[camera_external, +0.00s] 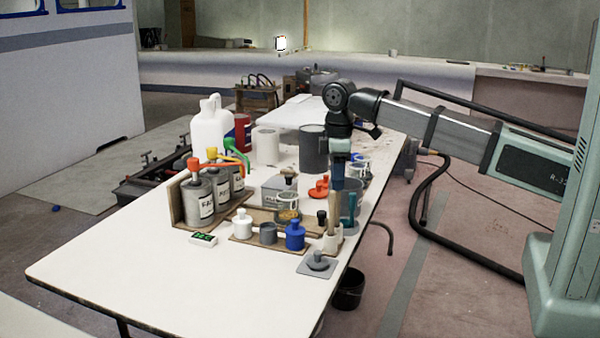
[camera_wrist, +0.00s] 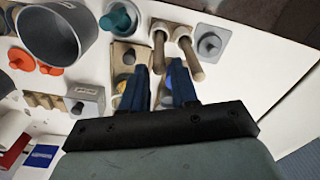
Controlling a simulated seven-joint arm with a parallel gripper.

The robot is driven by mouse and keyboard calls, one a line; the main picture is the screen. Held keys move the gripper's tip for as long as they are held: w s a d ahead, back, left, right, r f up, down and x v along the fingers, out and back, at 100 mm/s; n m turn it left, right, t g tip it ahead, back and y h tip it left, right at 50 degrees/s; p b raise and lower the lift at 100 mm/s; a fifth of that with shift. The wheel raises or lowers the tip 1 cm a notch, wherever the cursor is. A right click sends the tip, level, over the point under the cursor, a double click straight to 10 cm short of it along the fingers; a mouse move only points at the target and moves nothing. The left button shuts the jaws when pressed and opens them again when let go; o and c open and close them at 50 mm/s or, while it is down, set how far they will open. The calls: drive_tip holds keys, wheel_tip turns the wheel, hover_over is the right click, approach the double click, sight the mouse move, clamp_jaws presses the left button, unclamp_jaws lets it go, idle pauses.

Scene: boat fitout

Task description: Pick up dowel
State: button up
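Two brown wooden dowels stand in a light holder and show in the wrist view, one on the left (camera_wrist: 159,50) and one on the right (camera_wrist: 189,55). My gripper (camera_wrist: 159,66) has two blue fingers spread apart. The left dowel's near end lies between the fingertips in the picture, with no clear contact. The right dowel is just outside the right finger. In the external view my gripper (camera_external: 338,178) points down over the right edge of the table, above the holder (camera_external: 332,243). The fingers overlap there, hiding the gap.
A grey cup (camera_wrist: 55,35) and a teal piece (camera_wrist: 118,20) are left of the dowels. A grey knobbed plate (camera_wrist: 211,43) is to the right. Blue (camera_external: 295,235) and white (camera_external: 242,223) bottles stand nearby. The front of the table (camera_external: 150,280) is clear.

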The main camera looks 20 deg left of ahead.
sight(338, 194)
drive_tip(key=shift+d+f, duration=0.1)
drive_tip(key=shift+f, duration=2.45)
clamp_jaws()
